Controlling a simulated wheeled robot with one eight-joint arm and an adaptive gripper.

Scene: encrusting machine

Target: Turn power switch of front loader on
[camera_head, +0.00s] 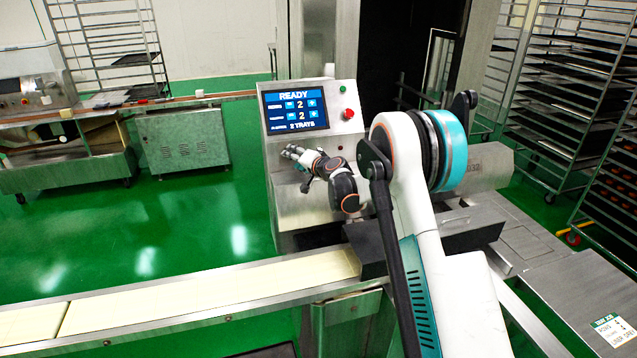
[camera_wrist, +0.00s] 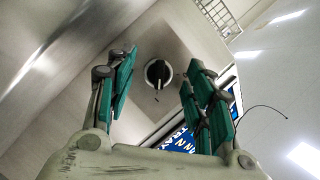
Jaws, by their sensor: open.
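The front loader's metal console (camera_head: 345,140) stands in the middle of the head view, with a lit blue screen (camera_head: 294,110) reading "READY". The power switch looks like a black rotary knob (camera_wrist: 158,73) in a light ring on the metal panel, in the wrist view. My gripper (camera_head: 298,156) is in front of the console, below the screen. In the wrist view the green fingers of my gripper (camera_wrist: 160,68) are spread apart, empty, with the knob framed between them. No contact with the knob shows. The knob cannot be made out in the head view.
A red button (camera_head: 348,114) and a green button (camera_head: 343,89) sit right of the screen. A pale conveyor belt (camera_head: 200,306) runs below the console. A tray rack (camera_head: 570,90) stands at right. Green floor is open at left.

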